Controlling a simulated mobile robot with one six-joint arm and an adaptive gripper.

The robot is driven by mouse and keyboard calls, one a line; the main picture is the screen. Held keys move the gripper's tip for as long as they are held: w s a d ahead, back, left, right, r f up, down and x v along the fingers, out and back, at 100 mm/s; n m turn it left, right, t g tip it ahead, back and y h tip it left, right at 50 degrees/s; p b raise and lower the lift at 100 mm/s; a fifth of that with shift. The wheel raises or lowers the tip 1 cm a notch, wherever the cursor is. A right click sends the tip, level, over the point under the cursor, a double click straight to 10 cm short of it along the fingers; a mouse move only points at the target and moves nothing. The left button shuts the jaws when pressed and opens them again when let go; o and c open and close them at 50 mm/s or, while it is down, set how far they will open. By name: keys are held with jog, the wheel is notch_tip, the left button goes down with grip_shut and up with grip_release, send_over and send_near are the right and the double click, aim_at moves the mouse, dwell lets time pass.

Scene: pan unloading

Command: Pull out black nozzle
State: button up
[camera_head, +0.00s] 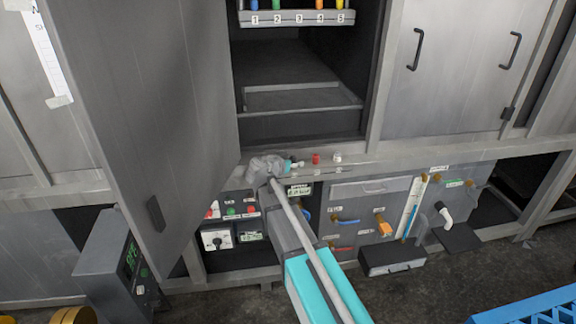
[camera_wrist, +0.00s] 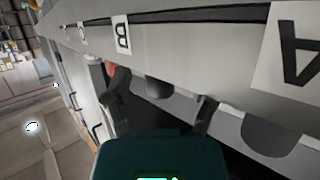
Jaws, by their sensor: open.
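I cannot pick out the black nozzle for certain in either view. In the head view, my gripper (camera_head: 268,166) is at the ledge below the open cabinet bay, and its fingers are too small to make out there. In the wrist view, my gripper (camera_wrist: 163,92) has two dark fingers spread apart, with nothing seen held between them. Behind them is a grey rail with lettered white labels (camera_wrist: 121,35) and rounded notches. A small red piece (camera_wrist: 110,67) shows by the left finger, partly hidden by it.
A numbered rack (camera_head: 298,18) with coloured pieces hangs at the top of the bay. A large grey door (camera_head: 150,110) stands open on the left. Red (camera_head: 316,158) and white (camera_head: 337,157) small pieces sit on the ledge. Handles and buttons fill the lower panels.

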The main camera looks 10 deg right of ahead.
jog(key=shift+w+d, duration=0.1)
grip_shut()
dwell(0.7)
